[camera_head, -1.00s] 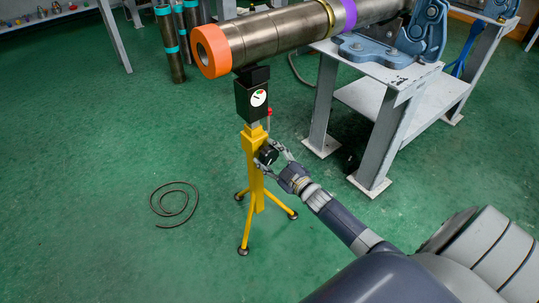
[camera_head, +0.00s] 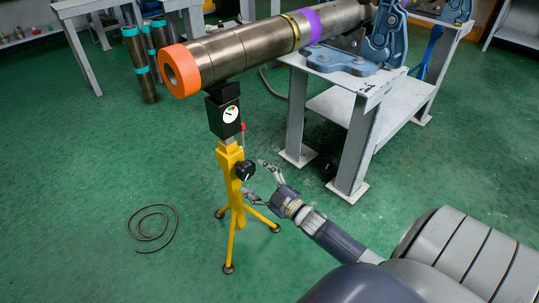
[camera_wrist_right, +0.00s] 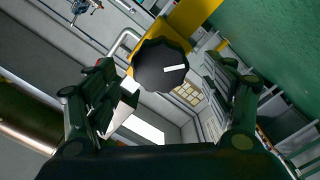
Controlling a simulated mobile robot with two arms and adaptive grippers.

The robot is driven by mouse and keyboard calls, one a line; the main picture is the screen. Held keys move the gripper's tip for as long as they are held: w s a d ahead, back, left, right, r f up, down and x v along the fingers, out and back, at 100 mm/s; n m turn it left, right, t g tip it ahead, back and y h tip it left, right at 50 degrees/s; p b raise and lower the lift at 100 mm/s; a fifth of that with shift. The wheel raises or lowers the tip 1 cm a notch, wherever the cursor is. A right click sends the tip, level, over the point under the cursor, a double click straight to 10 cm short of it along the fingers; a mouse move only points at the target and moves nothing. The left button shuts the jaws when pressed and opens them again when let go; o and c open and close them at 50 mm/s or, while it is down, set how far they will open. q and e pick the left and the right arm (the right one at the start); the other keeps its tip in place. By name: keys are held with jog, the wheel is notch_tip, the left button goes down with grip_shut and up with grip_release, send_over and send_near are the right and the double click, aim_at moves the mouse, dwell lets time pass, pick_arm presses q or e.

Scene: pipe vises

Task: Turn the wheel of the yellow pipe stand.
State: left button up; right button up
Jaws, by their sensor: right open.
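The yellow pipe stand (camera_head: 231,185) stands upright on its tripod legs under the orange-ended pipe (camera_head: 187,74). Its black wheel (camera_head: 245,169) sits on the right side of the yellow post. The wheel also shows in the right wrist view (camera_wrist_right: 160,65), with a scalloped rim and a white mark lying nearly level there. My right gripper (camera_head: 255,178) is open and empty just right of the wheel, with a small gap. In the wrist view its fingers (camera_wrist_right: 162,80) stand apart on both sides, below the wheel, not closed on it. My left gripper is not in view.
A black box with a dial (camera_head: 229,114) is above the yellow post. A grey bench (camera_head: 350,125) with blue vises stands to the right. A coiled cable (camera_head: 152,227) lies on the green floor at left. The floor around the stand is otherwise clear.

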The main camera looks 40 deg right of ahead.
jog(key=s, duration=0.6)
jog(key=shift+s+d, duration=0.3)
jog(key=shift+s, duration=0.1)
